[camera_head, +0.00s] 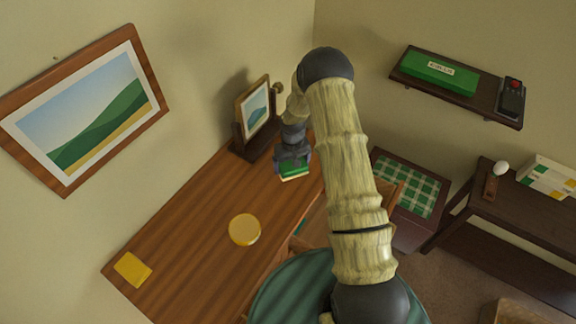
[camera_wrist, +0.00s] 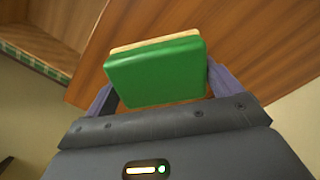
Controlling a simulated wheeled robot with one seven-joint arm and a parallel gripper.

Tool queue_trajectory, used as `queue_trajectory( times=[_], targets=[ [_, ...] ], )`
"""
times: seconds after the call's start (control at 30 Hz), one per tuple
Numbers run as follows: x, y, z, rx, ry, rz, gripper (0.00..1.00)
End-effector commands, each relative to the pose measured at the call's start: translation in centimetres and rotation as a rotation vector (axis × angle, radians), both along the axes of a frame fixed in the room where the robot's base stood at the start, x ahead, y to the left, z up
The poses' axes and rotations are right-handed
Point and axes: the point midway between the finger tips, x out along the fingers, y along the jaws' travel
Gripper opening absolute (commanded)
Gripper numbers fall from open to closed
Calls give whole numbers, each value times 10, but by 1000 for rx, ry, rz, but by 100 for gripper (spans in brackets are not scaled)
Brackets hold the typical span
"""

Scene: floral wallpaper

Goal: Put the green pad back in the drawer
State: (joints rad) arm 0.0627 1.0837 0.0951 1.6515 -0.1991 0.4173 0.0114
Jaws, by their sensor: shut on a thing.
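The green pad (camera_head: 293,170) is a small block, green on one side with a pale layer beneath. It also shows in the wrist view (camera_wrist: 156,74), held between the two fingers. My gripper (camera_head: 292,160) is shut on it over the back end of the wooden desk. I cannot tell whether the pad touches the desk top. The drawer (camera_head: 312,222) is at the desk's right side, pulled out at least partly. My arm hides much of it. In the wrist view, an open wooden compartment, perhaps the drawer, shows at upper left (camera_wrist: 62,22).
The desk (camera_head: 195,215) carries a round yellow object (camera_head: 244,230), a yellow pad (camera_head: 132,269) and a framed picture on a stand (camera_head: 254,112) close to my gripper. A green chair (camera_head: 285,287) is at the front. A wall shelf (camera_head: 484,98) is at upper right.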

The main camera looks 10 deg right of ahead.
Motion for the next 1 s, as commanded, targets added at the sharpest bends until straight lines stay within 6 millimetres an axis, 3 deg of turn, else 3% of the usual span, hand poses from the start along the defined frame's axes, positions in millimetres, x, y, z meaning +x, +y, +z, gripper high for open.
queue_trajectory(
  times=[0.2,0.4,1.0],
  targets=[
    [-54,1,1,0,3,-87,69],
    [-85,0,5,-4,-1,-148,69],
    [-87,-4,6,-4,-1,-159,69]
  ],
)
